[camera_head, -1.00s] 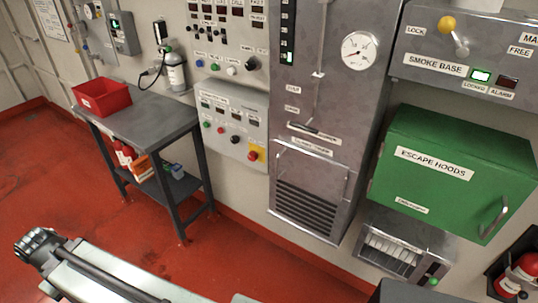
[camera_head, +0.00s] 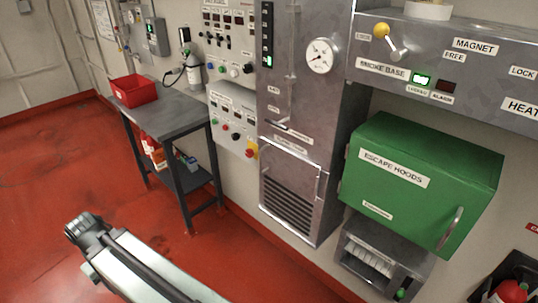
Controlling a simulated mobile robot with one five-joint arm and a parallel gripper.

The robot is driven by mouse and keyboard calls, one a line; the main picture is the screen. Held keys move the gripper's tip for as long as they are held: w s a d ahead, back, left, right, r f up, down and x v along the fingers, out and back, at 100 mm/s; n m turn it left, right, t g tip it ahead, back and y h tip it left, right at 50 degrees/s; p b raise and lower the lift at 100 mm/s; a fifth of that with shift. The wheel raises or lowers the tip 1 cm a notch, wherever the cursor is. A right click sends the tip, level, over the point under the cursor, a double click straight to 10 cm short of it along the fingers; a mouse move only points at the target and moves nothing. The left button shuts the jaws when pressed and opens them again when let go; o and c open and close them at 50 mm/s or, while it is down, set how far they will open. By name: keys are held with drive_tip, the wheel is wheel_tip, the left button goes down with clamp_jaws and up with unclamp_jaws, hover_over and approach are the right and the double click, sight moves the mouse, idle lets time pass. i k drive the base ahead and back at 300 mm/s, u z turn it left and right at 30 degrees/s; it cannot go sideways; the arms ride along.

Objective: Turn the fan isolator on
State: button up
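I cannot read any label naming the fan isolator, so I cannot tell which device it is. A grey wall box (camera_head: 156,36) with a small lit green display is at the upper left. A panel of switches and meters (camera_head: 229,40) is at the upper middle, and a lower panel (camera_head: 233,118) has coloured buttons and a red knob on yellow (camera_head: 251,149). My arm (camera_head: 140,265) reaches up from the bottom edge to a dark joint-like end at lower left, over the red floor and apart from all panels. No gripper fingers show.
A grey table (camera_head: 172,118) with a red bin (camera_head: 134,91) stands against the wall. A tall metal cabinet (camera_head: 305,110) with a gauge and a green escape-hoods box (camera_head: 420,185) jut out at right. Red floor (camera_head: 50,170) is clear at left.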

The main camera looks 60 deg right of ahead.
sight(250, 152)
drive_tip(key=z, duration=5.7)
drive_tip(key=k, duration=0.95)
drive_tip(key=u, duration=5.8)
